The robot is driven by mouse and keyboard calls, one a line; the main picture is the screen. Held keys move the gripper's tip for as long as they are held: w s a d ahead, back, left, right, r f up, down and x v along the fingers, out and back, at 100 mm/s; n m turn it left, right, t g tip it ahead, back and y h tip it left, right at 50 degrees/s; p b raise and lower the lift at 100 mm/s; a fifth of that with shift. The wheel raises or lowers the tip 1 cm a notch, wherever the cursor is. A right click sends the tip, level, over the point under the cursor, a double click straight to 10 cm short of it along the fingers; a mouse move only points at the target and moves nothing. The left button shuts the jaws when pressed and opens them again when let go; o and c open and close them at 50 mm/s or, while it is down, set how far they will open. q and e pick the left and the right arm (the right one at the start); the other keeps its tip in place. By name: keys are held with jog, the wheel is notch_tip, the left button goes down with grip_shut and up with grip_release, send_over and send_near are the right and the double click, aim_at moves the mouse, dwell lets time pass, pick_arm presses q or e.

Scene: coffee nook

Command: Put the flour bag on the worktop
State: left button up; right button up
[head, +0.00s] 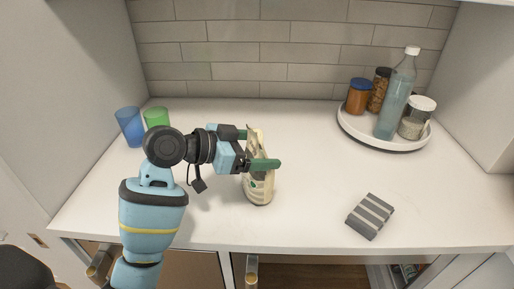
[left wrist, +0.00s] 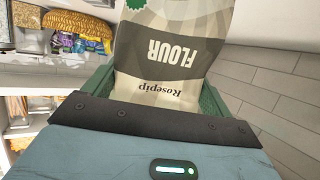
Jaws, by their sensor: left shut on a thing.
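The flour bag (head: 259,190) is cream with a green mark and is at the middle of the white worktop (head: 310,185) in the head view. Its bottom appears at or very close to the worktop surface; whether it touches I cannot tell. My left gripper (head: 262,163) is shut on the bag's upper part, one green finger on each side. In the left wrist view the bag (left wrist: 175,50) shows its FLOUR and Rosepip lettering upside down between the green fingers. My right gripper is not in view.
A blue cup (head: 130,127) and a green cup (head: 156,117) stand at the back left. A round white tray (head: 384,143) with a bottle and several jars is at the back right. A striped grey cloth (head: 370,216) lies front right. Worktop between bag and tray is clear.

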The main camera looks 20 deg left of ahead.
pick_arm(q)
jog(key=shift+r, duration=0.1)
jog(key=o, duration=1.9)
jog(key=shift+s+a, duration=0.1)
jog(key=v, duration=1.1)
jog(key=shift+s+a, duration=0.25)
jog(key=shift+r, duration=0.15)
